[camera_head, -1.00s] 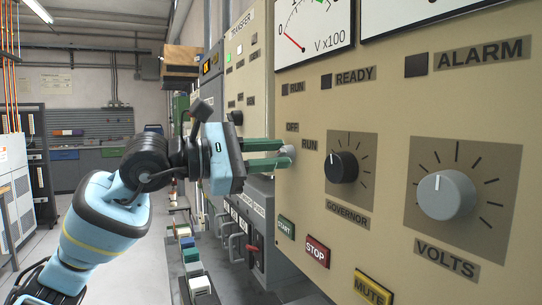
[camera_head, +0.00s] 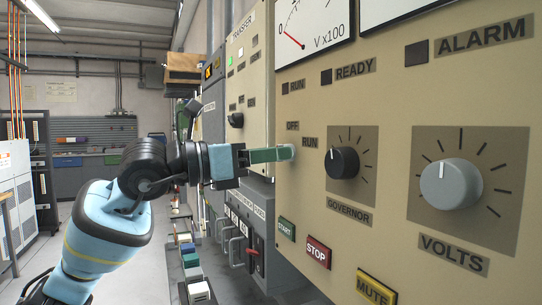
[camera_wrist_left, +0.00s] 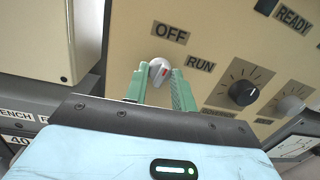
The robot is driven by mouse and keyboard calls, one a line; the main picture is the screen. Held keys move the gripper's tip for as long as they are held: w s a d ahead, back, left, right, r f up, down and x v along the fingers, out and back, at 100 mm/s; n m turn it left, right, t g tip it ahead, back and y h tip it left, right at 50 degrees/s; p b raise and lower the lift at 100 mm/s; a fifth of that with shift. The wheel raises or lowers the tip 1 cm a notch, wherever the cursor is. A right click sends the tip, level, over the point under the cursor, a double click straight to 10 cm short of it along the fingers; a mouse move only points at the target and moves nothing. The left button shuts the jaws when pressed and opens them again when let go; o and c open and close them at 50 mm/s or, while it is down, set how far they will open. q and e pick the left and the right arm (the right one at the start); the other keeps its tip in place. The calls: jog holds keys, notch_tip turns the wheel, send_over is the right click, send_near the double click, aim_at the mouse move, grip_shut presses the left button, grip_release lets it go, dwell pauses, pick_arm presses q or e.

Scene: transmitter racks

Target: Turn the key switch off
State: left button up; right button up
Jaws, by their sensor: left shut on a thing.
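In the head view my left gripper (camera_head: 290,153) reaches the panel from the left, just under the OFF label (camera_head: 292,126). There the fingers mostly hide the switch. My right gripper is not in view.
On the same panel are the black GOVERNOR knob (camera_head: 342,162), the grey VOLTS knob (camera_head: 451,184) and the START (camera_head: 286,229), STOP (camera_head: 318,252) and MUTE (camera_head: 376,288) buttons. The RUN lamp (camera_head: 285,88) and READY lamp (camera_head: 326,77) look dark.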

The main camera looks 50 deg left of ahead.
pick_arm(q)
jog(key=shift+n, duration=0.8)
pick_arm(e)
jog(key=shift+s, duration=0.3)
pick_arm(q)
jog(key=o, duration=1)
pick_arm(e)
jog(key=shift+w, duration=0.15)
